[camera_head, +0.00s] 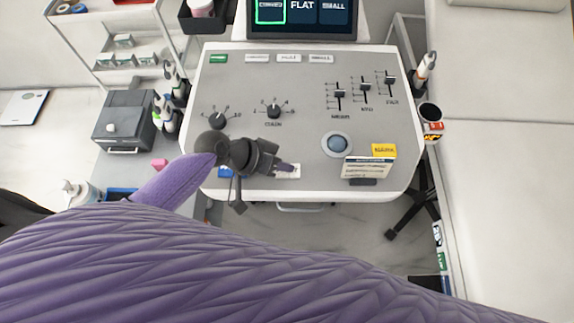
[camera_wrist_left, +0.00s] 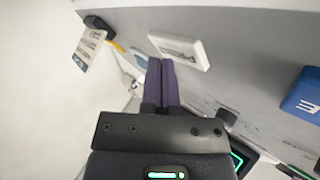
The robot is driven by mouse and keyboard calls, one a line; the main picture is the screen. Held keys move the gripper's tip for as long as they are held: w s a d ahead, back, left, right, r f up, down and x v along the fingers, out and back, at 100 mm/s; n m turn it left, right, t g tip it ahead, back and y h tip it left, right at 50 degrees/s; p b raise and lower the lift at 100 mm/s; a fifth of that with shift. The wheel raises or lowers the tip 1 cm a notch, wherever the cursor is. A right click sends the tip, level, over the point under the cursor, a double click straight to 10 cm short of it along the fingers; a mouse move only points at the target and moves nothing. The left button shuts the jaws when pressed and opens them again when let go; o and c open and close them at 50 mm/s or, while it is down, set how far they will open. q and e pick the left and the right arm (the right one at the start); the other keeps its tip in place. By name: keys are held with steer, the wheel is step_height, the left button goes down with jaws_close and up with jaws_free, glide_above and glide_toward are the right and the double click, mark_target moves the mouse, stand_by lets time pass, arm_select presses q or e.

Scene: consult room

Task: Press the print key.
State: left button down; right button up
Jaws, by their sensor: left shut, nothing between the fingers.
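The grey control panel (camera_head: 310,105) has a white key (camera_head: 293,172) at its near edge; in the left wrist view this key (camera_wrist_left: 182,48) is a raised white block with a dark printed label. I cannot read which key says print. A blue key (camera_head: 225,173) lies to its left, and it also shows in the left wrist view (camera_wrist_left: 303,92). My left gripper (camera_head: 286,167) is shut and empty, its dark fingers at the white key and partly covering it. In the left wrist view the fingertips (camera_wrist_left: 160,64) are beside the key's edge; contact cannot be told. My right gripper is out of view.
A trackball (camera_head: 337,144), a yellow key (camera_head: 384,150) and a paper card (camera_head: 368,168) are to the right. Knobs (camera_head: 274,111) and sliders (camera_head: 364,86) lie farther back, below the screen (camera_head: 301,14). A bed (camera_head: 505,120) stands at the right.

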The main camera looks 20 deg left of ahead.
arm_select(q)
steer(key=shift+r, duration=0.4)
step_height(320, 180, up, 5)
steer(key=p, duration=0.5)
steer(key=shift+r, duration=0.1)
stand_by(0.4)
